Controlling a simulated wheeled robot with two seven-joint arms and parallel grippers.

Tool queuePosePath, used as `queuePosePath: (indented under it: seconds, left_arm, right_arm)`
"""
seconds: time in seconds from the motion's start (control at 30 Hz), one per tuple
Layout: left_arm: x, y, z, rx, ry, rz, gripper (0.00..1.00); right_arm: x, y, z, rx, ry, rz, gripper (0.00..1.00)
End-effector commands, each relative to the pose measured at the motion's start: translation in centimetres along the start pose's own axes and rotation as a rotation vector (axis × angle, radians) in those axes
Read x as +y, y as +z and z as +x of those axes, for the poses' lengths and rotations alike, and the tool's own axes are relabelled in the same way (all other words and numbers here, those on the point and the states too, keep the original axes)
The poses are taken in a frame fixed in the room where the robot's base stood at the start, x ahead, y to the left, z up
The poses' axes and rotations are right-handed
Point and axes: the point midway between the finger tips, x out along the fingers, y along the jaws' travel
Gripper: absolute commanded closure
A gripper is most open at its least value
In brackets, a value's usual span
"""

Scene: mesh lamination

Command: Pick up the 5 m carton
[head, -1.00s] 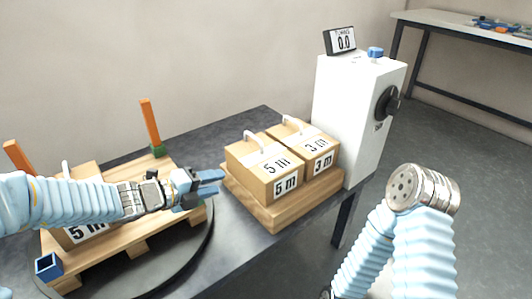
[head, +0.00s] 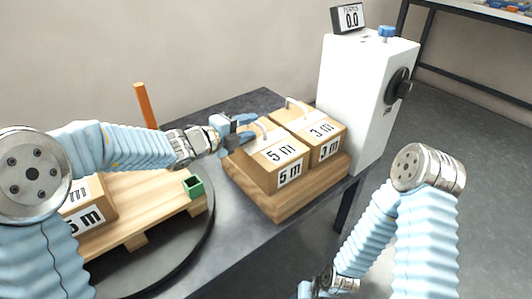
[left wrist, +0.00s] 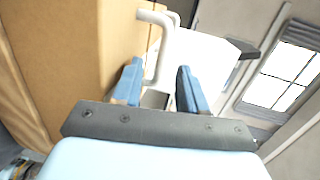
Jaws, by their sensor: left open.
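The 5 m carton (head: 270,160), a brown box with a white handle, sits on a wooden base beside a 3 m carton (head: 322,135). My left gripper (head: 250,129) is open at this 5 m carton's handle. In the left wrist view the handle (left wrist: 160,45) rises between the blue fingers (left wrist: 160,85), with the carton side (left wrist: 60,50) at left; contact cannot be told. Another 5 m carton (head: 88,215) stands on the pallet at left, partly hidden by my left arm. My right gripper (head: 312,290) is partly cut off at the bottom edge.
The wooden base (head: 285,208) stands on a dark table (head: 225,225). A white machine (head: 365,95) with a black knob and a 0.0 display is close behind the cartons. The pallet (head: 150,205) has an orange post (head: 146,105) and a green corner piece (head: 193,187).

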Motion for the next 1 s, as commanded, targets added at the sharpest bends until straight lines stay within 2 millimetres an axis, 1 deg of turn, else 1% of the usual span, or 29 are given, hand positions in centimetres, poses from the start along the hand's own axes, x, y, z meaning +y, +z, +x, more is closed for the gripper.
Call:
queuePosePath:
  seconds: [0.03, 0.13, 0.23, 0.4, 0.47, 0.6, 0.7, 1.0]
  left_arm:
    - [0.0, -0.1, 0.9, 0.002, 0.002, 0.001, 0.58]
    - [0.0, 0.0, 2.1, 0.001, 0.002, 0.001, 0.58]
    - [0.0, 0.0, 2.5, -0.001, 0.001, 0.001, 0.58]
    - [0.0, 0.0, 2.5, -0.001, 0.001, 0.001, 0.58]
    - [0.0, 0.0, 2.5, -0.001, 0.001, 0.001, 0.66]
    - [0.0, 0.0, 2.5, -0.001, 0.001, 0.001, 0.87]
    - [0.0, 0.0, 2.5, -0.001, 0.001, 0.001, 1.0]
    - [0.0, 0.0, 2.5, -0.001, 0.001, 0.001, 1.0]
  right_arm:
    - [0.0, 0.0, 0.0, 0.0, 0.0, 0.0, 0.57]
    - [0.0, 0.0, 0.0, 0.0, 0.0, 0.0, 0.57]
    - [0.0, 0.0, 0.0, 0.0, 0.0, 0.0, 0.57]
    - [0.0, 0.0, 0.0, 0.0, 0.0, 0.0, 0.57]
    - [0.0, 0.0, 0.0, 0.0, 0.0, 0.0, 0.57]
    - [0.0, 0.0, 0.0, 0.0, 0.0, 0.0, 0.57]
    - [0.0, 0.0, 0.0, 0.0, 0.0, 0.0, 0.57]
    - [0.0, 0.0, 0.0, 0.0, 0.0, 0.0, 0.57]
